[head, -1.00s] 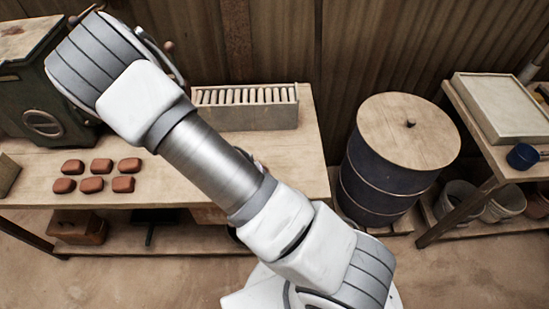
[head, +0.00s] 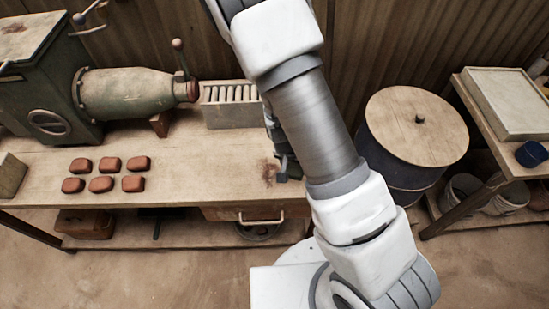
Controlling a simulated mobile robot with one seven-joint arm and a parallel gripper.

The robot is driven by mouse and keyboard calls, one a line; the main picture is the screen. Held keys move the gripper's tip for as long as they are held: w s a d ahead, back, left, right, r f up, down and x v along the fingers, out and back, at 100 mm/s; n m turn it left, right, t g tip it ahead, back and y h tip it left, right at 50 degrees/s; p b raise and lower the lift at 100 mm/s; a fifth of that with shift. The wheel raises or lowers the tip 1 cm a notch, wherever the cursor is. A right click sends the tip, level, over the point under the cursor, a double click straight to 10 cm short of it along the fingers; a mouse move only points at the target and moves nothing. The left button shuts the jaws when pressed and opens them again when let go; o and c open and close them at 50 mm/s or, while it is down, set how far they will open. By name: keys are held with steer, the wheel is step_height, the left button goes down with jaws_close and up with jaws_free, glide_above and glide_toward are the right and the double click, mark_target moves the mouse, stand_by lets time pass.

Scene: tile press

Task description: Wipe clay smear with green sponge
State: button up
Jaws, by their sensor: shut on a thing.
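The clay smear (head: 268,171) is a reddish-brown patch on the wooden bench top, near its right end. My gripper (head: 284,172) is just right of the smear, low over the bench, and partly hidden behind my arm. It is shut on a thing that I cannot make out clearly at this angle. No green sponge shows plainly anywhere in view. I cannot tell whether the held thing touches the bench.
Several red clay blocks (head: 104,174) lie on the bench, left of the smear. A green press machine (head: 130,93) stands behind them. A slotted grey rack (head: 228,106) is at the back. A lidded drum (head: 416,130) and a side table (head: 507,105) stand right.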

steer(key=s+a+r+m+g+y+p, duration=0.1)
steer(key=s+a+r+m+g+y, duration=0.15)
steer(key=a+r, duration=0.35)
step_height(320, 180, down, 6)
steer(key=b, duration=0.4)
steer(key=shift+w+a+m+t, duration=0.35)
steer(key=shift+w+a+t, duration=0.05)
steer(key=shift+t, duration=0.05)
steer(key=shift+w, duration=0.1)
